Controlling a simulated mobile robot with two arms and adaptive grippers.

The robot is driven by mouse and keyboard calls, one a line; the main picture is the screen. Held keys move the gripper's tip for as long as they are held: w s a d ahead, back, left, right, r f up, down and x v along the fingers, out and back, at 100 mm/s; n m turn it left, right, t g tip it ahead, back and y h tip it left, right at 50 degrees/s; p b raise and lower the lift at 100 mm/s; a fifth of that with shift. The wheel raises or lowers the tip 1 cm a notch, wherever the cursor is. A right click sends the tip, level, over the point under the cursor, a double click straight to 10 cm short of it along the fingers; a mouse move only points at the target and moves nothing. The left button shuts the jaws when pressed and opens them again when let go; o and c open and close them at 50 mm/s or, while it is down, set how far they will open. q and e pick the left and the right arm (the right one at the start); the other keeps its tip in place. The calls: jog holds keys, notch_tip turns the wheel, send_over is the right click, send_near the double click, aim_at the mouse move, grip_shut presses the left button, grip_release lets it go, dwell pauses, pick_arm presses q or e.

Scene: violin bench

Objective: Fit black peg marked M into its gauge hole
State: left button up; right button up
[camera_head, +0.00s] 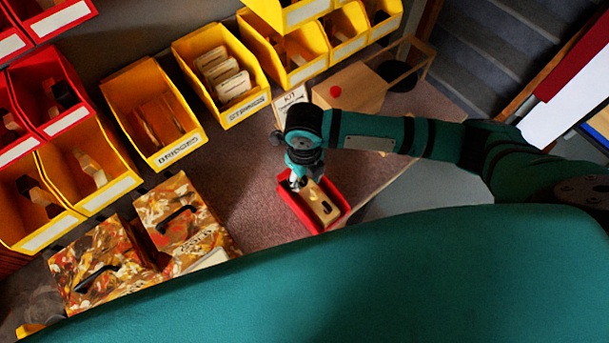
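A small red tray (296,212) sits on the bench below my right gripper (297,182). In it lies a light wooden block (322,209) with dark spots on its top, perhaps gauge holes. My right gripper points down at the tray's far left end, beside the block. Its fingers are small and partly hidden by my wrist, so I cannot tell whether they are open or hold anything. I cannot make out the black peg marked M or any letter on the block. My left gripper is not in view.
Yellow bins (153,113) and red bins (52,93) stand at the back and left. A wooden box with a red knob (348,97) and a KIT card (289,98) stand behind my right arm. Bench (245,165) left of the tray is clear.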

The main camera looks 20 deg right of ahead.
jog(key=shift+f, duration=0.1)
grip_shut()
dwell(0.8)
